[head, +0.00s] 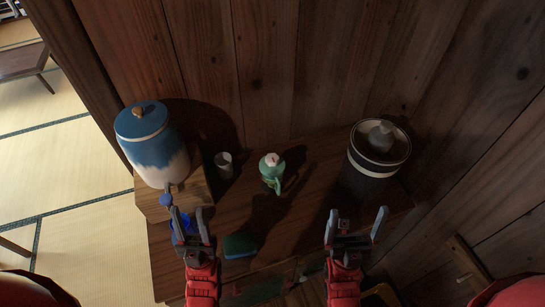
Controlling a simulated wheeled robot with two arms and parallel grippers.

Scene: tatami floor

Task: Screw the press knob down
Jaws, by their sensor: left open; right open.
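The press (372,165) is a dark, round canister with a pale band near its top. It stands at the right of the wooden counter. Its grey knob (381,131) sits in the middle of the top, inside the rim; how far down it is screwed I cannot tell. My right gripper (356,224) is open and empty, in front of the press and apart from it in the picture. My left gripper (190,222) is open at the left, far from the press. A small blue thing shows around its fingers, partly hidden; I cannot tell whether they touch.
A blue and white lidded jar (152,145) stands on a wooden box (150,204) at the left. A grey cup (224,165), a green bottle (271,172) and a sponge (240,246) are on the counter (310,190). A wooden wall closes the back and right.

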